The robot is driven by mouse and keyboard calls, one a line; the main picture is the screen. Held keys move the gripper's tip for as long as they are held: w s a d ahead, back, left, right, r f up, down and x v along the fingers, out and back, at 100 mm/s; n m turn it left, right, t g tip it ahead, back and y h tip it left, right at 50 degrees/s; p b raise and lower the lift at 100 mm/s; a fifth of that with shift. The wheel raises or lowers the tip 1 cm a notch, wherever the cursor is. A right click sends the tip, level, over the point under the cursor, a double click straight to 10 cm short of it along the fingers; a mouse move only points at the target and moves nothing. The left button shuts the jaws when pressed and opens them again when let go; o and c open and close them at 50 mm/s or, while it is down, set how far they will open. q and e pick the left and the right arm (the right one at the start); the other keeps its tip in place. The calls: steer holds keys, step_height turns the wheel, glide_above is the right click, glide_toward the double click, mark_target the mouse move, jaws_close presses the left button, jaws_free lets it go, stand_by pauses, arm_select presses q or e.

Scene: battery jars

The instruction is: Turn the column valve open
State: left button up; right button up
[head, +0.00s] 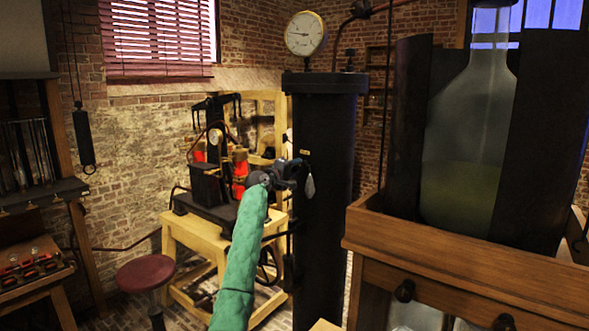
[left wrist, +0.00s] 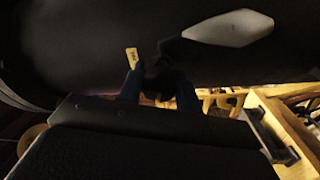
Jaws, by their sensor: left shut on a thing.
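The black column (head: 325,215) stands upright at the middle of the head view. The column valve (left wrist: 158,76) is a dark part on its side, mostly hidden by my gripper. A pale flat paddle (head: 309,187) hangs down beside it, and it also shows in the left wrist view (left wrist: 230,28). A small yellow tag (left wrist: 131,58) is just by the valve. My left gripper (head: 296,168) is at the column's left side. Its blue fingers in the left wrist view (left wrist: 160,90) are shut on the dark valve part. My right gripper is not in view.
A round gauge (head: 305,34) tops the column. A large glass bottle (head: 465,130) stands in a wooden stand (head: 470,255) at right. A wooden bench (head: 195,235) with apparatus is behind my arm. A red stool (head: 146,272) is at lower left.

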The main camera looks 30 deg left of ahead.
arm_select(q)
steer(key=shift+n, duration=1.2)
steer(key=o, duration=1)
steer(key=shift+a, duration=0.1)
steer(key=shift+c, duration=0.2)
steer(key=shift+s, duration=0.1)
steer(key=shift+s+f, duration=0.15)
steer(key=shift+s, duration=0.15)
steer(key=s+b, duration=0.3)
steer(key=s, duration=0.4)
steer(key=shift+a+f, duration=0.15)
steer(key=shift+a, duration=0.15)
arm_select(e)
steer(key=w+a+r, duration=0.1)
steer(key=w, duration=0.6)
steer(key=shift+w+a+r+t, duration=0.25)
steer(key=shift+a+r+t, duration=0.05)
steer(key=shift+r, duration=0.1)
